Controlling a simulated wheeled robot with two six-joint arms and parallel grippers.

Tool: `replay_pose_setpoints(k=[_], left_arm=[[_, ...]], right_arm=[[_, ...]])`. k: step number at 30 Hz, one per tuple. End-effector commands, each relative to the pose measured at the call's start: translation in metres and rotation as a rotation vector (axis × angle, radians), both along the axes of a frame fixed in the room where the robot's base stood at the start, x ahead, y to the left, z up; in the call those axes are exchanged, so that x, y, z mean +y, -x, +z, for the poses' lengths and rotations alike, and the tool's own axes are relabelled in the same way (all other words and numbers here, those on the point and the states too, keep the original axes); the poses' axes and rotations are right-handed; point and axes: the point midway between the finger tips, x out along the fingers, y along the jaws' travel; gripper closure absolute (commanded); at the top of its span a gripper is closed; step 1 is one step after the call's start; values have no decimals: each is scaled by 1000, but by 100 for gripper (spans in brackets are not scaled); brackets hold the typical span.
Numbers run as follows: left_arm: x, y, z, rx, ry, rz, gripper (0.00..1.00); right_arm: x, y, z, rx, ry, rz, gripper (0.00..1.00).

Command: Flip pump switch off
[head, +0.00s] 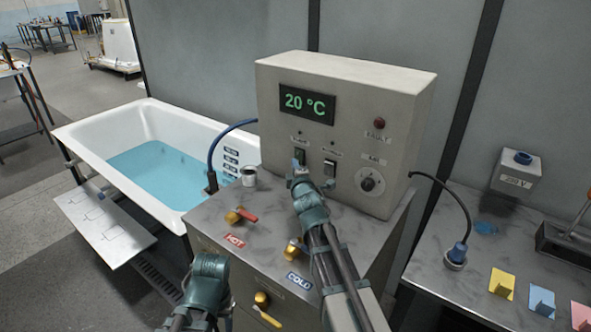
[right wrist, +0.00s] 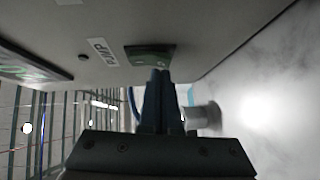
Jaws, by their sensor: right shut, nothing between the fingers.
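The pump switch (head: 300,153) is a small dark green switch on the front of the beige control box (head: 345,80). In the right wrist view the green switch (right wrist: 150,52) sits beside a PUMP label (right wrist: 103,51). My right gripper (head: 298,166) is shut and empty, its fingertips at the lower part of the switch. In the right wrist view its fingers (right wrist: 158,75) overlap the switch's lower edge; I cannot tell whether they touch it.
A second switch (head: 330,168) and a dial (head: 368,181) are right of the pump switch. A metal cup (head: 249,177) and the water-filled bathtub (head: 215,130) are left.

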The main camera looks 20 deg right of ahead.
Motion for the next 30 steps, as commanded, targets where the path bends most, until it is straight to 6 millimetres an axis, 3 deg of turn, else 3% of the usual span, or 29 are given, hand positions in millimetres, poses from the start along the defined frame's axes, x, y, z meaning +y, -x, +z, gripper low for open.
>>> replay_pose_setpoints(k=[21, 30], left_arm=[[0, 0, -3, 0, 0, 0, 50], [0, 0, -7, 0, 0, 0, 50]], right_arm=[[-4, -3, -3, 0, 0, -1, 100], [-2, 13, -7, 0, 0, 0, 100]])
